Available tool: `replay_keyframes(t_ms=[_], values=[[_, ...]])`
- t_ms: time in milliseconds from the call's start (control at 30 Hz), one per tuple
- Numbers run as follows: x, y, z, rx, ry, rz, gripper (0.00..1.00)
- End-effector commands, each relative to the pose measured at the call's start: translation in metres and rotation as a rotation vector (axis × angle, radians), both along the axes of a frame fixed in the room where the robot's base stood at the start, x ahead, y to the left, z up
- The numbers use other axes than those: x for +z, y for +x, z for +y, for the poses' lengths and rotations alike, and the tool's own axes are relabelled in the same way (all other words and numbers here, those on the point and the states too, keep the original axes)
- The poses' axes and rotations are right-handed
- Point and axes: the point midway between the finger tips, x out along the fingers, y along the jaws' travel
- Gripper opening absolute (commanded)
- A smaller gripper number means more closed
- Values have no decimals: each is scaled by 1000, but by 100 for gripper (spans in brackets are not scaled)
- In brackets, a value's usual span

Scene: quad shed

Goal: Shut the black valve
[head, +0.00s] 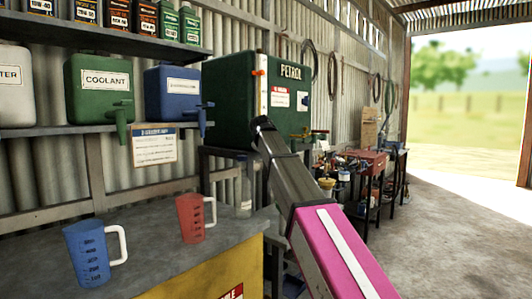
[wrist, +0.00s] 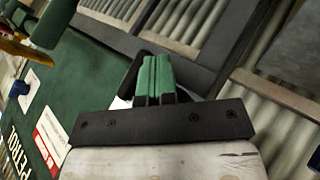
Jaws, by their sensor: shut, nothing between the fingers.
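My gripper (wrist: 157,80) has green fingers, pressed together and empty, in the wrist view. Just beside and behind the fingers, a dark piece (wrist: 130,78) is partly hidden; it may be the black valve, but I cannot tell its handle position or whether the fingers touch it. The green petrol tank (head: 230,95) stands on a dark stand in the head view, and its front (wrist: 85,85) fills the left of the wrist view. A white gauge strip (head: 263,90) runs down the tank. In the head view my arm reaches its lower end and hides the fingers there.
A brass tap (head: 308,135) sticks out of the tank's lower right. Blue (head: 84,255) and red (head: 191,218) jugs stand on a bench at front left. Coolant (head: 90,90) and blue (head: 170,95) containers sit on a shelf. The floor at right is clear.

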Motion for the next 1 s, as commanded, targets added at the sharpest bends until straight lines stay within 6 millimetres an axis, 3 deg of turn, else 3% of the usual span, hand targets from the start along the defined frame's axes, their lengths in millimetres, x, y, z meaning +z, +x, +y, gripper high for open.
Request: replay_keyframes(t_ms=[1000], values=[[-18, 8, -7, 1, -413, -528, 0]])
